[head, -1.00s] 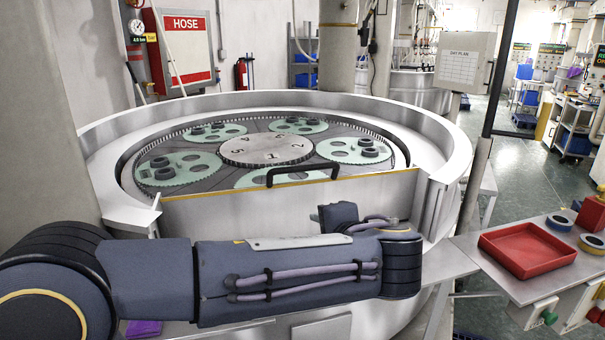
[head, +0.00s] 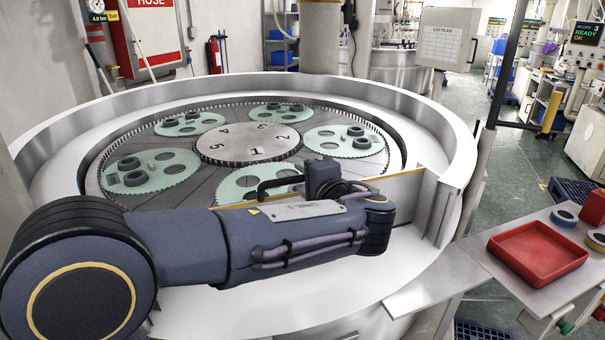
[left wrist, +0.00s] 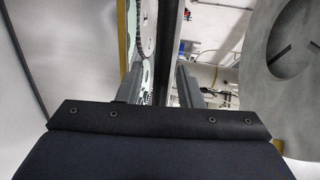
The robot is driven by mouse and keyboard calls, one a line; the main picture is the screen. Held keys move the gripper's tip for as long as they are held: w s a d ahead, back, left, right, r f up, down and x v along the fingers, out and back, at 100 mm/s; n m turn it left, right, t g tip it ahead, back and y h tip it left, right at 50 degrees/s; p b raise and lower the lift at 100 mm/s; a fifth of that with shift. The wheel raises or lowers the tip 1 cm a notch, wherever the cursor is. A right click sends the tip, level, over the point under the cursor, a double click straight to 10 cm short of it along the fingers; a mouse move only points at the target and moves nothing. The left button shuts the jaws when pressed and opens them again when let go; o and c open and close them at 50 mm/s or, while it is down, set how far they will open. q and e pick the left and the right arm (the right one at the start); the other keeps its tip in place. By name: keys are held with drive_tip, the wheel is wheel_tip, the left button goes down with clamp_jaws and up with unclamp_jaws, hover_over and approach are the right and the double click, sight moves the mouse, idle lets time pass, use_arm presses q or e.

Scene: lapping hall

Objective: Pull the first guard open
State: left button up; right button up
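The first guard (head: 405,187) is a pale panel with a yellow top edge across the front opening of the round lapping machine. Its right end is at the rim post; my arm hides much of the rest. Its black bar handle (head: 280,183) stands on the top edge. My left gripper (head: 320,177) is at the right end of the handle, partly hidden by my forearm. In the left wrist view its two fingers (left wrist: 159,72) are apart, with a dark upright bar (left wrist: 167,40), seemingly the handle, between them. A gap shows beside the bar. My right gripper is out of view.
Inside the machine, green toothed carriers (head: 152,170) lie around a numbered centre disc (head: 250,143). A red tray (head: 537,253) and tape rolls sit on a side table at right.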

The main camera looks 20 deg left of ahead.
use_arm(q)
drive_tip(key=shift+w+a, duration=0.2)
drive_tip(key=shift+a, duration=0.05)
clamp_jaws()
drive_tip(key=shift+f, duration=0.1)
